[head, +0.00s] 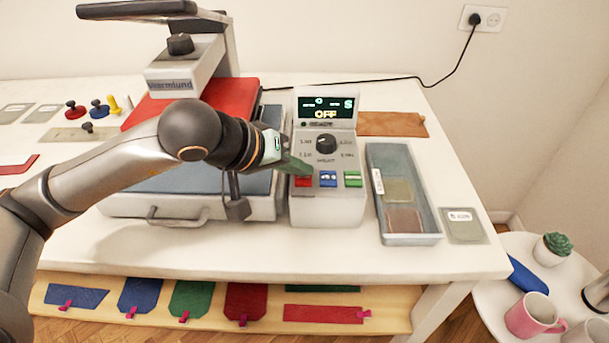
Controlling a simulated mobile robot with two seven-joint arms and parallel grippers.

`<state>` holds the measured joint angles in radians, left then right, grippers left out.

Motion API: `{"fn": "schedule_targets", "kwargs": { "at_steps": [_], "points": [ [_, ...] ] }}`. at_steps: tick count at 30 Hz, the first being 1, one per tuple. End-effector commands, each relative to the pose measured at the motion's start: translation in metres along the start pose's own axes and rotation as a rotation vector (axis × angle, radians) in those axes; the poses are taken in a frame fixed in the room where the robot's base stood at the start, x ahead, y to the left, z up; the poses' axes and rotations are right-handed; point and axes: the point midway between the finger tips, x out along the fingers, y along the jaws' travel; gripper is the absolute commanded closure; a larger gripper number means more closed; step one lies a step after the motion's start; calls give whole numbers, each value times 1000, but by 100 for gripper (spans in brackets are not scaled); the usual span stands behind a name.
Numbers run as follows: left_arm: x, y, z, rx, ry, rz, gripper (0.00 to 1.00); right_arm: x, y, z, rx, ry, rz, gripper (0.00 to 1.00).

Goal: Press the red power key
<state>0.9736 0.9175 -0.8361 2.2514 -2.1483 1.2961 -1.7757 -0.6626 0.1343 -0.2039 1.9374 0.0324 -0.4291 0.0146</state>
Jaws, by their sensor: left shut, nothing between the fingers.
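My left gripper (306,170) is shut and empty. Its fingertips are just above the red key and cover part of its upper edge. I cannot tell whether they touch it. My right gripper is not in view.
A heat press (181,82) with a red pad stands left of the box, partly behind my left arm. A grey tray (408,239) with patches lies to the right. Small stamps lie at the far left. A side table (487,290) holds a pink mug (532,316).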

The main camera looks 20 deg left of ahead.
Motion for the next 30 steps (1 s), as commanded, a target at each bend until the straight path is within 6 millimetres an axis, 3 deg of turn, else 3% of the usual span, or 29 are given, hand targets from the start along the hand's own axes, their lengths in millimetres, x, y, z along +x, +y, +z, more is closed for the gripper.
{"fn": "schedule_targets", "kwargs": {
  "at_steps": [30],
  "points": [
    [-6,5,-4,0,-1,0,100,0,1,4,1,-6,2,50]
  ]
}}
